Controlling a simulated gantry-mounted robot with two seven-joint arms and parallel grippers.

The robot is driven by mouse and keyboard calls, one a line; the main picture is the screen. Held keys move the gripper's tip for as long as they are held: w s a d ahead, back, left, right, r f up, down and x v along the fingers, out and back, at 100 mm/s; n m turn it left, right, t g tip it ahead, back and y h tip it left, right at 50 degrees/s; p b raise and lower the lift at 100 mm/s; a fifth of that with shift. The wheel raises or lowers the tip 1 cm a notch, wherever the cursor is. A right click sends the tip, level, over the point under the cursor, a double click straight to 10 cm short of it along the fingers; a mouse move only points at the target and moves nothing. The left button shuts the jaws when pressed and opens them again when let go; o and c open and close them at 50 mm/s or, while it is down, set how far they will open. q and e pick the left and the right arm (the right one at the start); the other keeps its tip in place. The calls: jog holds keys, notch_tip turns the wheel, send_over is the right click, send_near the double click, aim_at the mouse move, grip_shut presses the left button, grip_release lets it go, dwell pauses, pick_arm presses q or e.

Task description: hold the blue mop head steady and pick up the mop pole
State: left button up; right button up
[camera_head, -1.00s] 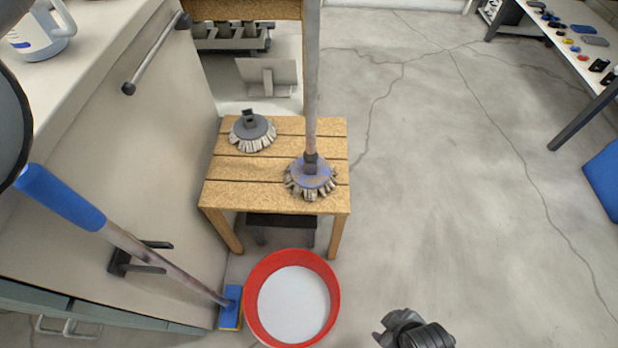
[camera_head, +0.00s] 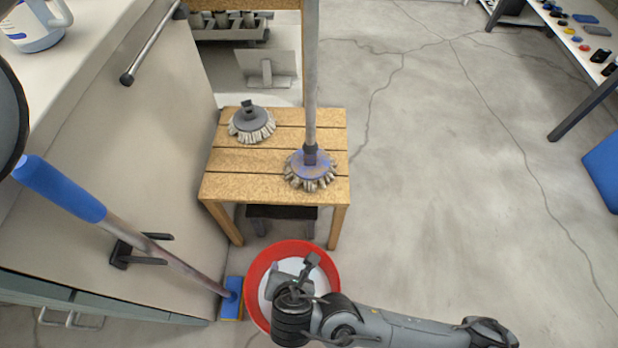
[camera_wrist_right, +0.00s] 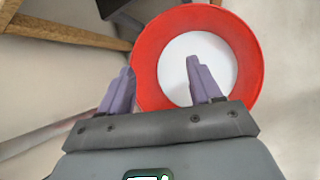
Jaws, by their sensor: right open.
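The blue mop head (camera_head: 310,178) with its grey fringe rests on the front right of a small wooden table (camera_head: 240,186) in the head view. The mop pole (camera_head: 311,75) stands upright in its socket and runs out of the top of the picture. My right gripper (camera_head: 291,275) is over the red bucket, in front of the table and apart from the mop. In the right wrist view its two fingers (camera_wrist_right: 160,68) are spread with nothing between them that they grip. My left gripper is not in view.
A grey mop head (camera_head: 251,125) sits at the table's back left. The red bucket (camera_head: 257,262) has a white inside. A blue-handled pole (camera_head: 60,190) leans by the cabinet at left.

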jog(key=w+d+r+n+t+h, duration=0.1)
jog(key=w+d+r+n+t, duration=0.3)
jog(key=w, duration=0.5)
jog(key=m+t, duration=0.1)
jog(key=t, duration=0.2)
send_near(310, 158)
jog(key=w, duration=0.2)
jog(key=shift+h, duration=0.4)
jog(key=x, duration=0.6)
jog(key=f+x, duration=0.1)
jog(key=x, duration=0.3)
jog(key=shift+s+a, duration=0.2)
grip_shut()
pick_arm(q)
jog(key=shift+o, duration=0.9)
